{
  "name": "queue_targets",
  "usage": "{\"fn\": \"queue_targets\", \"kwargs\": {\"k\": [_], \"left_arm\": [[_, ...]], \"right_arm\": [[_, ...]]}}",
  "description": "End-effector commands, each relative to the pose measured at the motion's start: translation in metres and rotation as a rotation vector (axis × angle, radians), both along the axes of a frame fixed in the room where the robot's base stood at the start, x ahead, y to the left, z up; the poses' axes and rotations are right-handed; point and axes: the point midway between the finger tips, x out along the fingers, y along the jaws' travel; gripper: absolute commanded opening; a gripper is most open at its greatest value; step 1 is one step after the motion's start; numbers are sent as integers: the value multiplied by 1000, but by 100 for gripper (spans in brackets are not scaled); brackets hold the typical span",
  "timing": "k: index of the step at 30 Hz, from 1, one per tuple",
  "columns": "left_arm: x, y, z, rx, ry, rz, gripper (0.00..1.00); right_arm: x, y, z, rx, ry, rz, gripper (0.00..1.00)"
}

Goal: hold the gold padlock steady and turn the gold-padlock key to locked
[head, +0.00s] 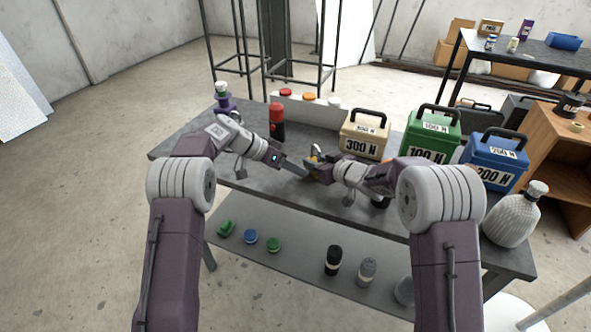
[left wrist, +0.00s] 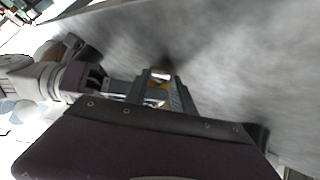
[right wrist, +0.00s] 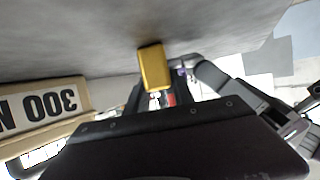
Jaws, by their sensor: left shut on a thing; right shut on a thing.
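The gold padlock (right wrist: 153,67) shows as a plain gold block at the fingertips of my right gripper, which is shut on it above the table. In the head view only a small gold patch (head: 314,157) shows between the two grippers. My left gripper (head: 303,172) meets it from the left and is shut on the key, which the fingers mostly hide. In the left wrist view, bits of gold and silver show between the left fingers (left wrist: 160,85). My right gripper (head: 313,169) comes in from the right. The key's angle cannot be told.
The dark table (head: 270,194) carries a red-and-black bottle (head: 277,122) behind the left gripper. Weights marked 300 N (head: 364,136), 100 N (head: 430,135) and 200 N (head: 492,161) stand at the right, with a ribbed bottle (head: 514,219). A lower shelf (head: 305,262) holds several small items.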

Motion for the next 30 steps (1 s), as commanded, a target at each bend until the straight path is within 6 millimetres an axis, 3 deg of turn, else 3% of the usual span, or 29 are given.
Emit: {"fn": "queue_targets", "kwargs": {"k": [12,27,28,30], "left_arm": [[5,4,-1,-103,127,6,0],[5,4,-1,-112,140,7,0],[5,4,-1,-113,141,6,39],[4,4,-1,-113,142,5,53]], "right_arm": [[-1,1,0,0,0,4,0],[-1,1,0,-2,0,5,0],[-1,1,0,-2,0,5,0],[-1,1,0,-1,1,4,0]]}}
